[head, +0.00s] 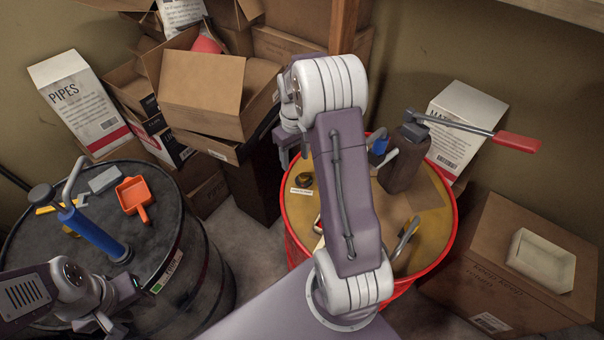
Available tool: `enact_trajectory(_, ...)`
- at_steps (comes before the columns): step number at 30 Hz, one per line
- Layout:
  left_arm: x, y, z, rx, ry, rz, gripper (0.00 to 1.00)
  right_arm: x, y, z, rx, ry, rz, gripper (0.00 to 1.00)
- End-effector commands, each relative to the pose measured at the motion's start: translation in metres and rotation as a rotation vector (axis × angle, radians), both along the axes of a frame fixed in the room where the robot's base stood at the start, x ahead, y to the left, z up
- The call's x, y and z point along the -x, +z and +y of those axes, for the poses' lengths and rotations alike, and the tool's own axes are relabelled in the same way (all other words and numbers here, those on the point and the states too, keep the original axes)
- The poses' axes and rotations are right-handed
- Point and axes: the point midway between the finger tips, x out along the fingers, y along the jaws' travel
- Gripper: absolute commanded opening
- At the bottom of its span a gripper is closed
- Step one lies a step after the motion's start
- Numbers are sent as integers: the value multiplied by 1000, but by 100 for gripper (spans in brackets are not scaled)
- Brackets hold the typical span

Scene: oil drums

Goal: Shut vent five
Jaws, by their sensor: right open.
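A red drum (441,252) with a yellow-brown top stands right of centre, partly hidden behind my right arm. A small dark and brass fitting (304,180) sits on its top near the left rim, beside a small white label (301,191) too small to read; it may be the vent, but I cannot tell its number or state. My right gripper (288,153) is open and empty above the drum's left rim. A black drum (205,270) stands at left with a label (173,268) that seems to read FOUR. My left gripper (112,322) is low beside it, its fingers unclear.
A blue hand pump (92,234), orange scoop (134,197) and grey block (104,179) are on the black drum. A dark pump with a red handle (517,141) and a curved metal tool (405,237) are on the red drum. Cardboard boxes (207,92) pile behind; another box (505,262) stands right.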

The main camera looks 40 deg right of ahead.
Motion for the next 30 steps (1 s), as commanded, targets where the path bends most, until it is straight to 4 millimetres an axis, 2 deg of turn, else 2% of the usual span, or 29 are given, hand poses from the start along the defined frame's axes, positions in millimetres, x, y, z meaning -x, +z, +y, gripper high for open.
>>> enact_trajectory(1, 0, -3, 0, 0, 0, 0, 36, -2, -9, -15, -2, -20, 7, 54)
enact_trajectory(2, 0, -3, 0, 0, 0, 0, 36, -2, -12, -22, -3, -28, 11, 54)
enact_trajectory(5, 0, -3, 0, 0, 0, 0, 36, -3, -16, -34, -4, -41, 16, 54)
enact_trajectory(8, 0, -3, 0, 0, 0, 0, 36, -3, -16, -34, -4, -41, 16, 54)
enact_trajectory(11, 0, -1, 0, 0, 0, 0, 36, -3, -26, -33, -5, -40, 18, 54)
enact_trajectory(18, 0, 6, 0, 0, 0, 0, 36, -2, -75, -32, -6, -40, 20, 54)
enact_trajectory(22, 0, 8, 0, 0, 0, 0, 36, -2, -95, -33, -5, -40, 18, 54)
enact_trajectory(30, 0, 8, 0, 0, 0, 0, 36, -3, -106, -33, -4, -40, 14, 54)
